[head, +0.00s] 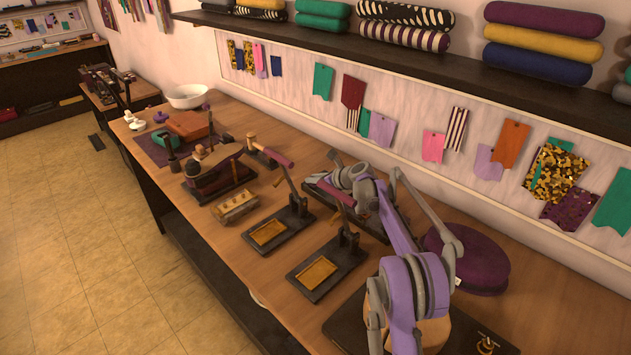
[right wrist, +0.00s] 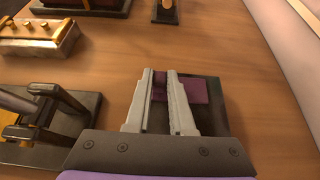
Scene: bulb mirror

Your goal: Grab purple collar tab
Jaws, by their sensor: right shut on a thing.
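A flat purple tab (right wrist: 194,90) lies over a dark base plate (right wrist: 214,112) in the right wrist view. My right gripper (right wrist: 159,74) is shut on it, with purple showing between the two grey fingers and to the right of them. The fingers hide part of the tab. In the head view my right gripper (head: 318,180) is low over the dark-based stand at the middle of the bench, with a purple strip (head: 333,193) beside it. My left gripper is not in view.
Two dark lever presses with brass plates (head: 268,232) (head: 317,272) stand in front of the gripper. A brass block (head: 235,207) sits to their left. A round purple cushion (head: 478,262) lies right of my arm. Fabric swatches hang on the wall board behind.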

